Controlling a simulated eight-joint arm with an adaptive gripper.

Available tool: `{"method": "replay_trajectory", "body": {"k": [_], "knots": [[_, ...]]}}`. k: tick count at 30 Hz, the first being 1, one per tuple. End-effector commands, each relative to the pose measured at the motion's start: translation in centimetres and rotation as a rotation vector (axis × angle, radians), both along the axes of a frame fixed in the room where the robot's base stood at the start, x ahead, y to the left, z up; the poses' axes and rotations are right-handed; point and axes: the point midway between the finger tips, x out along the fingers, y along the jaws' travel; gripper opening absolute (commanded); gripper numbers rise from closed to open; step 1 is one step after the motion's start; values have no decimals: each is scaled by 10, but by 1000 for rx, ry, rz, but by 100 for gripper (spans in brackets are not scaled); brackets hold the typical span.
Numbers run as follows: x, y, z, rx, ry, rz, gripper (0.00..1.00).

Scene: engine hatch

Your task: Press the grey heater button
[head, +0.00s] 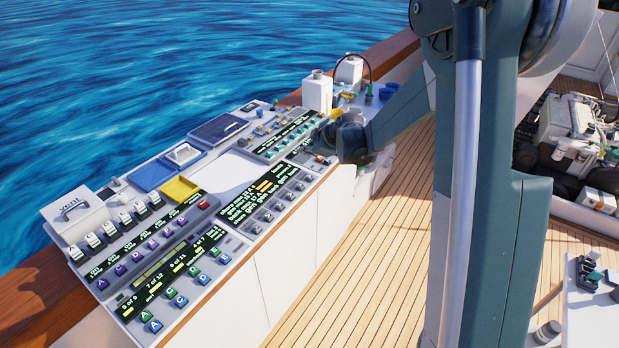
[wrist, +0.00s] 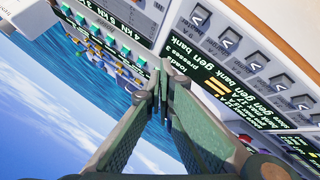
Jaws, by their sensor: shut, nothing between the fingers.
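The row also shows on the console in the head view (head: 273,204).
The console (head: 235,162) carries other rows of buttons, a yellow tray (head: 180,189), a blue tray (head: 152,176) and a white box with a handle (head: 77,214). White containers (head: 317,92) stand behind my gripper. Wooden deck (head: 380,240) lies open to the right.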

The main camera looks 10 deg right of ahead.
Motion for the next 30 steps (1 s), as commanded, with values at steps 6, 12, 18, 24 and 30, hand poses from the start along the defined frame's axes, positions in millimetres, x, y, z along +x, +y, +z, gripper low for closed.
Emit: {"method": "replay_trajectory", "body": {"k": [6, 12, 18, 24, 30], "knots": [[0, 0, -10, 0, 0, 0, 0], [1, 0, -26, 0, 0, 0, 0], [0, 0, -47, 0, 0, 0, 0], [0, 0, -68, 0, 0, 0, 0], [0, 0, -82, 0, 0, 0, 0]]}}
